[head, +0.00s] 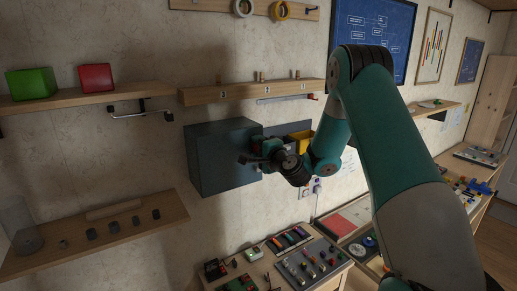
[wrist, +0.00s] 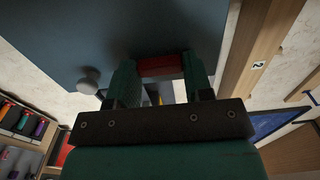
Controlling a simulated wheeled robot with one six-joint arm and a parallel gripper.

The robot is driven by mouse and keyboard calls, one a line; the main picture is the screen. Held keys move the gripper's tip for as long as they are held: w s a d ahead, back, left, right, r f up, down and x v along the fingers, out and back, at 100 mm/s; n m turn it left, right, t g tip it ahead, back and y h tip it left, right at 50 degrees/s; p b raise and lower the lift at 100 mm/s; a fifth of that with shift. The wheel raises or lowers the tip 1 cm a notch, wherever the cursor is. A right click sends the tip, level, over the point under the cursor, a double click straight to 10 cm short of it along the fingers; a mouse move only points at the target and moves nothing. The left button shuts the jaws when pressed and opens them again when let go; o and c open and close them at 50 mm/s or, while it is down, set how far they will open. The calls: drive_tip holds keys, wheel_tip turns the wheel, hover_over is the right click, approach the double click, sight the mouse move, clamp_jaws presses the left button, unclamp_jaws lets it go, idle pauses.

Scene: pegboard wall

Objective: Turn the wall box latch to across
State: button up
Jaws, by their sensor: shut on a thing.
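The wall box (head: 222,160) is a dark blue-grey box on the pegboard wall, left of my arm in the head view. Its front face (wrist: 130,25) fills the upper part of the wrist view. My gripper (head: 254,150) is at the right part of the box front. In the wrist view my gripper (wrist: 160,72) has its two green fingers shut on the red latch (wrist: 160,66), which spans between them against the box face. The latch is hidden in the head view, and I cannot tell whether it lies across or upright. A round grey knob (wrist: 88,80) sits beside the fingers.
A wooden rail (head: 250,92) with pegs runs just above the box. A shelf with a green block (head: 30,83) and a red block (head: 96,78) is at upper left. A lower shelf (head: 95,235) holds small parts. A yellow bin (head: 300,141) is right of the box.

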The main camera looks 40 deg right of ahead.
drive_tip(key=shift+f+n+b, duration=0.1)
drive_tip(key=shift+n+b, duration=0.2)
drive_tip(key=shift+b, duration=0.1)
drive_tip(key=n+b, duration=0.1)
drive_tip(key=b, duration=0.1)
drive_tip(key=n+b, duration=0.2)
drive_tip(key=b, duration=0.1)
drive_tip(key=shift+f, duration=0.25)
drive_tip(key=n+b, duration=1.4)
drive_tip(key=b, duration=0.9)
drive_tip(key=shift+r, duration=0.2)
drive_tip(key=shift+n, duration=0.3)
drive_tip(key=o, duration=0.9)
drive_tip(key=shift+r, duration=0.1)
